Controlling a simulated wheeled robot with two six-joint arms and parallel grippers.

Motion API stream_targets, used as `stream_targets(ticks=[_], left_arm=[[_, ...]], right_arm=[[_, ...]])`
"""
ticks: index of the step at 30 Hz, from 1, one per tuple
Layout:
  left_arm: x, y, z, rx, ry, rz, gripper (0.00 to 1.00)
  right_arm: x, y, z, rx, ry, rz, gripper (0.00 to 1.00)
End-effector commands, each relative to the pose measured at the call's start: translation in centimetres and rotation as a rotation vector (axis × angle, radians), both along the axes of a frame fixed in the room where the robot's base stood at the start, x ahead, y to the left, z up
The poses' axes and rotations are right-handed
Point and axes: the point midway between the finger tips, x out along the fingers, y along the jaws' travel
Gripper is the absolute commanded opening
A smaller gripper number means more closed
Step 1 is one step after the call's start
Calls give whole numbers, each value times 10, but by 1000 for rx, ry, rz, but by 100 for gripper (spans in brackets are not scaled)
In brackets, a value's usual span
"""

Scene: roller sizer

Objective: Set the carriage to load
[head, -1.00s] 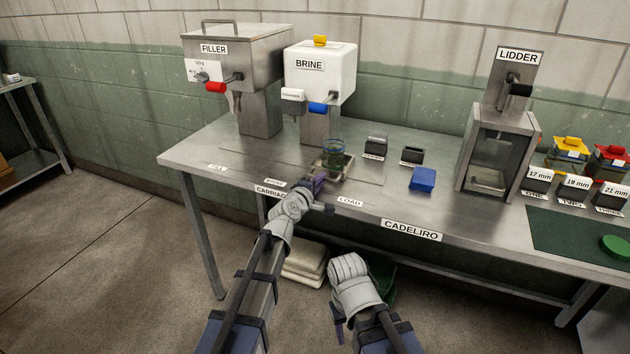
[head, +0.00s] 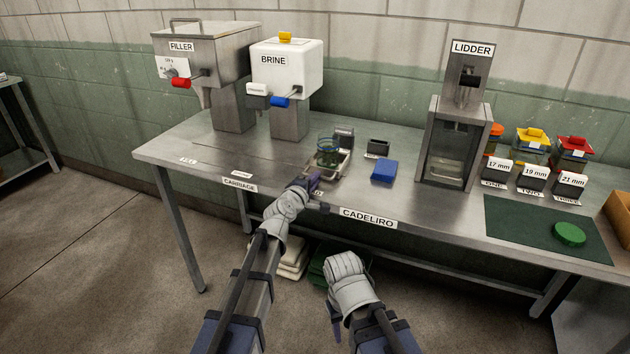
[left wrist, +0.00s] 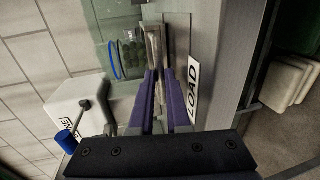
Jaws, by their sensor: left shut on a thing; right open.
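The carriage (head: 343,170) is a small metal tray on the bench, right of the BRINE machine, with a glass jar (head: 328,152) standing on it. The jar has a blue rim and dark green contents. My left gripper (head: 309,183) is shut on the carriage's front part at the bench's front edge; its purple fingers (left wrist: 165,88) close on a metal piece in the left wrist view. The LOAD label (left wrist: 194,84) lies right beside these fingers; in the head view it is mostly hidden by the gripper. My right gripper (head: 335,322) is open and empty, low in front of the bench.
The FILLER (head: 205,70) and white BRINE machine (head: 287,65) stand at the left, and the LIDDER (head: 455,130) at the right. A blue block (head: 384,170) and dark holders lie near the carriage. A green mat (head: 535,225) with a green lid (head: 570,234) is further right.

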Motion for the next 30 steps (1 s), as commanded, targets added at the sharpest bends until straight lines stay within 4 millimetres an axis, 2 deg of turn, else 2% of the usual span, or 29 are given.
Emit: stream_targets(ticks=[4, 5, 8, 15, 20, 30], left_arm=[[-3, -5, -1, 0, 5, -12, 0], [-3, -5, -1, 0, 5, -12, 18], [-3, -5, -1, 0, 5, -11, 27], [-2, -3, -1, 0, 3, -7, 27], [-9, 0, 1, 0, 3, -6, 27], [-57, 15, 12, 0, 3, -8, 27]], right_arm=[[0, 0, 0, 0, 0, 0, 50], [0, 0, 0, 0, 0, 0, 50], [0, 0, 0, 0, 0, 0, 50], [0, 0, 0, 0, 0, 0, 50], [0, 0, 2, 0, 0, 0, 50], [0, 0, 12, 0, 0, 0, 50]])
